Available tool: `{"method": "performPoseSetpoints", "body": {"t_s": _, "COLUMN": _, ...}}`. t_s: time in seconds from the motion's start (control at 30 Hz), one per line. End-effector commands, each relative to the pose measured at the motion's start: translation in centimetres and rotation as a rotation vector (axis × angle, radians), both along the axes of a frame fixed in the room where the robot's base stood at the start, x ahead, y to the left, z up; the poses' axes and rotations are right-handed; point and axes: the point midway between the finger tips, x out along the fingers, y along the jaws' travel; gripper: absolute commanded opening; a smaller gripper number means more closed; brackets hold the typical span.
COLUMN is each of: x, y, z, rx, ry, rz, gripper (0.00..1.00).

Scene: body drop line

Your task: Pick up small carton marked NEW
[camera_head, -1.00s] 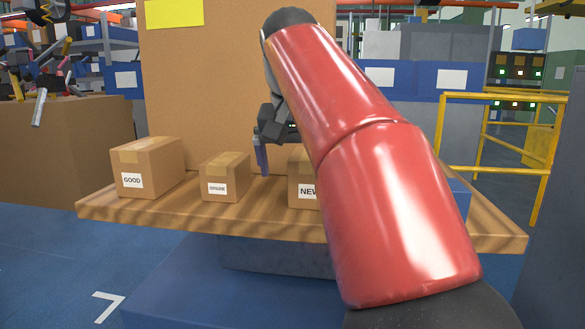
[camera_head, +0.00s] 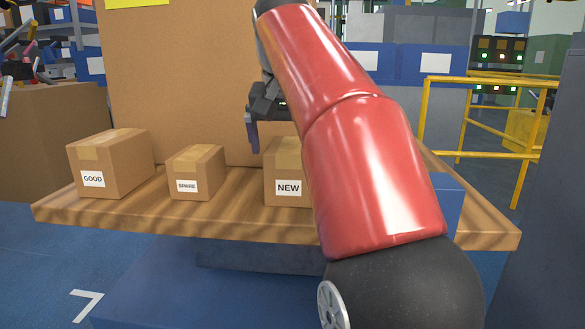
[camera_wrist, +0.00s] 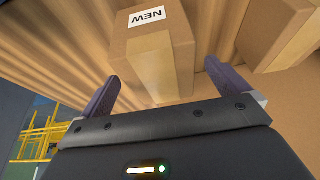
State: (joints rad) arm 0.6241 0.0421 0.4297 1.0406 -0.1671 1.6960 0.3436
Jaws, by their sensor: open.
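The small carton marked NEW (camera_head: 284,187) stands on the wooden shelf, partly hidden behind my red arm in the head view. In the wrist view the carton (camera_wrist: 128,58) lies ahead of my gripper, its NEW label upside down near the top edge. My gripper (camera_wrist: 160,88) is open, with one finger toward each side of the carton's near end. Whether the fingers touch it or reach beside it I cannot tell. In the head view one dark finger of my gripper (camera_head: 252,132) shows above and behind the carton's left edge.
Cartons marked SPARE (camera_head: 197,174) and GOOD (camera_head: 112,165) stand left of the NEW carton on the wooden shelf (camera_head: 240,223). A tall brown panel (camera_head: 180,80) rises behind them. A yellow railing (camera_head: 480,154) stands at the right.

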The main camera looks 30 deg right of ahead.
Motion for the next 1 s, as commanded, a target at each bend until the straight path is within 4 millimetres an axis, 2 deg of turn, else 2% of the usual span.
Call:
{"method": "performPoseSetpoints", "body": {"t_s": 0.23, "x": 0.8, "y": -0.8, "z": -2.1, "rx": 0.0, "ry": 0.002, "rz": -0.003, "gripper": 1.0}}
{"method": "performPoseSetpoints", "body": {"t_s": 0.5, "x": 2.1, "y": -1.8, "z": -5.4, "rx": 0.001, "ry": 0.0, "rz": -0.002, "gripper": 1.0}}
{"method": "performPoseSetpoints", "body": {"t_s": 0.77, "x": 2.2, "y": -1.8, "z": -5.7, "rx": 0.001, "ry": -0.001, "rz": -0.001, "gripper": 1.0}}
{"method": "performPoseSetpoints", "body": {"t_s": 0.87, "x": 2.2, "y": -1.8, "z": -5.7, "rx": 0.001, "ry": -0.002, "rz": -0.001, "gripper": 0.91}}
{"method": "performPoseSetpoints", "body": {"t_s": 1.0, "x": 2.2, "y": -1.8, "z": -5.7, "rx": 0.001, "ry": -0.002, "rz": -0.001, "gripper": 0.72}}
